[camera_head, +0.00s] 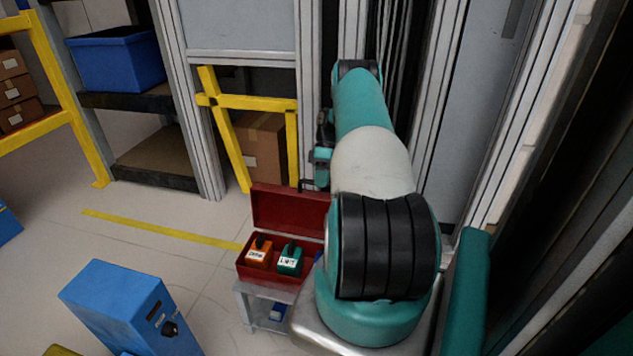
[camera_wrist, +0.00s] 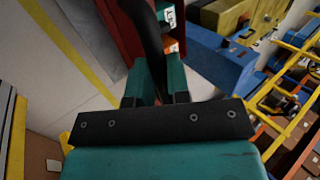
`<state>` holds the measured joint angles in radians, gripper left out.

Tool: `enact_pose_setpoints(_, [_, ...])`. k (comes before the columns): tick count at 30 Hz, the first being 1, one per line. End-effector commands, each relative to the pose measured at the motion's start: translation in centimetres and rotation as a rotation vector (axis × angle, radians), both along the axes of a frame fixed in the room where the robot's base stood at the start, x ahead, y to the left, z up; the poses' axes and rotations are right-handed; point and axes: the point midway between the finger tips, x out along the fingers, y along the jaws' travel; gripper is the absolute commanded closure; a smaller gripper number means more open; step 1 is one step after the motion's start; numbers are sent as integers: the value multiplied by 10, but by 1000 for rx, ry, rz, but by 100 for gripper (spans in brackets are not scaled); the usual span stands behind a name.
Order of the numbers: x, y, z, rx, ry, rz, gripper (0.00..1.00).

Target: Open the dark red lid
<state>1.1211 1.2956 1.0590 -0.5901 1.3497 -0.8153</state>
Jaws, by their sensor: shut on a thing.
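The dark red lid (camera_head: 284,208) stands raised, roughly upright, at the back edge of its red box (camera_head: 250,274) in the head view. The box is open to the front. An orange switch block (camera_head: 259,254) and a teal switch block (camera_head: 289,261) show inside it. My gripper (camera_head: 309,183) is at the lid's upper right, partly hidden by my arm. In the wrist view my gripper (camera_wrist: 159,86) has its teal fingers shut on the black lid handle (camera_wrist: 148,40). The dark red lid also shows there (camera_wrist: 121,30). My arm hides the box's right side.
The box sits on a small grey stand (camera_head: 254,312). A blue box-shaped unit (camera_head: 125,305) with a black knob stands at front left. A yellow frame (camera_head: 245,103) and cardboard box (camera_head: 262,145) are behind the lid. Floor left of the stand is open.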

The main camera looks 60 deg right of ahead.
Motion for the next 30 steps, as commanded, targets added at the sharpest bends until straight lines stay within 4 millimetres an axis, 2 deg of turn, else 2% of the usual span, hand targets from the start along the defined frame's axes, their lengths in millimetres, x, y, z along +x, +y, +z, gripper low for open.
enact_pose_setpoints(1, [-1, 4, -8, 10, 3, -1, 100])
enact_pose_setpoints(9, [0, 4, -8, 11, 3, 0, 100])
enact_pose_setpoints(10, [0, 4, -8, 11, 3, 0, 81])
enact_pose_setpoints(13, [0, 4, -7, 10, 3, 1, 58])
enact_pose_setpoints(23, [1, 3, 0, 6, 1, 2, 58])
enact_pose_setpoints(26, [1, 2, 11, 5, 1, 4, 58])
enact_pose_setpoints(30, [1, 2, 42, 3, 0, 3, 58])
